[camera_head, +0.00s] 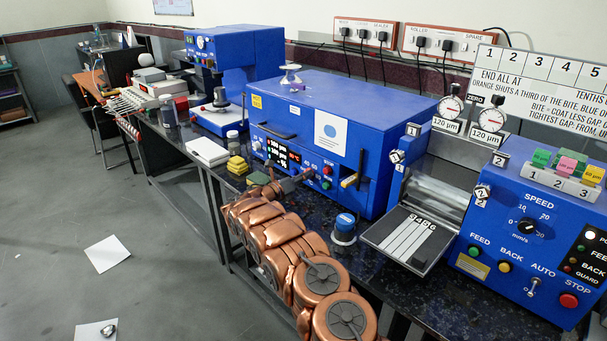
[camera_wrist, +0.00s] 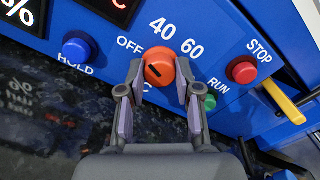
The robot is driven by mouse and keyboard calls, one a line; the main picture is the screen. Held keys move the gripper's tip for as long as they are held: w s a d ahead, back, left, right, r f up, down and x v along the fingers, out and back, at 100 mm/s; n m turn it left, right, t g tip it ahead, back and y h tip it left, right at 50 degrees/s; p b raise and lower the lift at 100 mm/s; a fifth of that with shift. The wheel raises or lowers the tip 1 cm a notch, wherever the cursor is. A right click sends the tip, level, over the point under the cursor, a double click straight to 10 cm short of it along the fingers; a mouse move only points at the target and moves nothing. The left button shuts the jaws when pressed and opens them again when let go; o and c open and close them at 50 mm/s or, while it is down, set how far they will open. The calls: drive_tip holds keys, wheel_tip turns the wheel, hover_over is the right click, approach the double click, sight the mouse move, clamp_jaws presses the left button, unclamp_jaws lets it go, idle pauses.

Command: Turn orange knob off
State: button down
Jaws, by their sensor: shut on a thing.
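The orange knob (camera_wrist: 162,58) is on the blue front panel of the oven-like box (camera_head: 330,125). It sits below the printed 40, with OFF to its upper left and 60 to its upper right. A short dark mark shows on the lower left of its face. My gripper (camera_wrist: 160,72) has one finger on each side of the knob and is shut on it. In the head view my gripper (camera_head: 299,180) reaches the panel of the blue box, and it largely hides the knob there.
A blue HOLD button (camera_wrist: 77,48) is left of the knob. A green RUN button (camera_wrist: 210,102) is close by my right finger. A red STOP button (camera_wrist: 242,70) and a yellow handle (camera_wrist: 283,101) are farther right. A blue-topped round container (camera_head: 345,225) stands on the dark bench.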

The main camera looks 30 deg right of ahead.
drive_tip(key=shift+n+p, duration=0.6)
drive_tip(key=shift+n, duration=1.3)
drive_tip(key=c, duration=0.8)
unclamp_jaws()
drive_tip(key=v, duration=1.2)
